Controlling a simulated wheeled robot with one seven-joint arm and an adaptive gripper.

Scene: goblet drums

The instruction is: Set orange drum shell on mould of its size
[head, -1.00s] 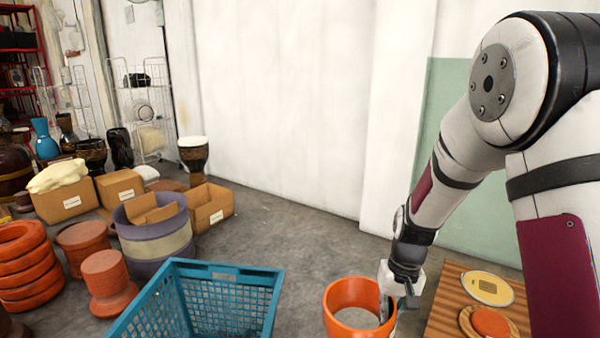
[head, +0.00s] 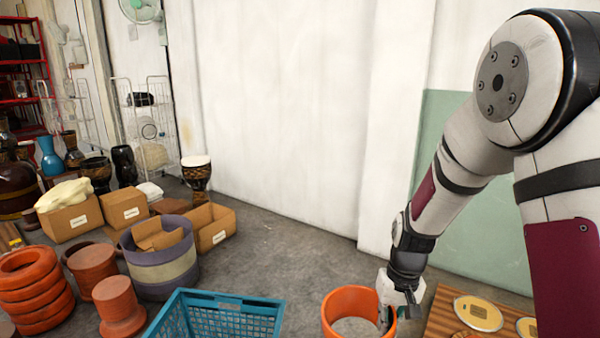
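The orange drum shell (head: 345,301) is a short open ring at the bottom centre, its lower part cut off by the frame. My gripper (head: 387,318) is at its right wall, with a finger inside the rim, and appears shut on that wall. The fingertips are partly hidden. To the right is a slatted wooden board (head: 440,305) bearing round discs that look like the moulds. One yellow-topped mould (head: 478,313) shows whole; another (head: 527,328) is partly behind my arm. An orange-topped piece (head: 464,334) is cut off by the bottom edge.
A teal basket (head: 232,303) stands left of the shell. Farther left are stacked orange rings (head: 35,290), terracotta forms (head: 118,305), a purple-and-cream drum shell (head: 160,265) and cardboard boxes (head: 213,228). Grey floor (head: 290,260) is clear behind the basket, up to the white wall.

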